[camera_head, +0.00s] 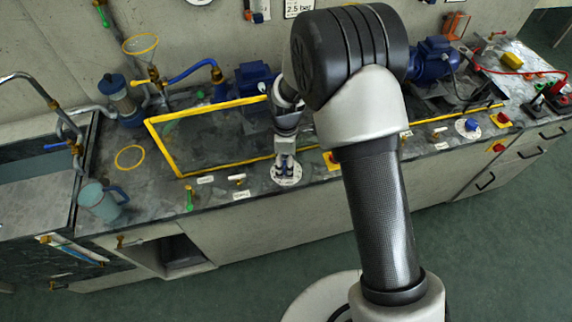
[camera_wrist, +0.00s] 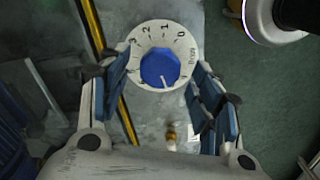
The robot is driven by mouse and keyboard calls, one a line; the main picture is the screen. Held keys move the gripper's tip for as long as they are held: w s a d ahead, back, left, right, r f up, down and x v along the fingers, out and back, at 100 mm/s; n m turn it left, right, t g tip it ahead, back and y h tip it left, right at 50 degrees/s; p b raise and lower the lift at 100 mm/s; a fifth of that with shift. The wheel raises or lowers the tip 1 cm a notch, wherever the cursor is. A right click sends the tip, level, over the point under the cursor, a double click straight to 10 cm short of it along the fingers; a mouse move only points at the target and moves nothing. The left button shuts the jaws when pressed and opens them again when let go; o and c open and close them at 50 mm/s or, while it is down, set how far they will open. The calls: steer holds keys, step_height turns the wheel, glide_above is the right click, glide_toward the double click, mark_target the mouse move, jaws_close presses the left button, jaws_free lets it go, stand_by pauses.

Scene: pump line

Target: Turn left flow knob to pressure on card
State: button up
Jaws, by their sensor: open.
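The left flow knob (camera_wrist: 160,68) is blue on a white numbered dial (camera_wrist: 177,45) in the wrist view. A white mark on the knob points toward the bottom of the picture, slightly right. My gripper (camera_wrist: 161,81) is open, with one blue-padded finger on each side of the dial. I cannot tell whether the pads touch it. In the head view my gripper (camera_head: 285,164) is over the white dial (camera_head: 287,178) at the bench front, mostly hiding the knob. The card (camera_head: 299,8) on the wall reads 2.5 bar. A gauge (camera_head: 198,2) is cut off at the top edge.
Another blue knob (camera_head: 470,126) is farther right.

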steer(key=shift+f, duration=0.5)
steer(key=c, duration=1.1)
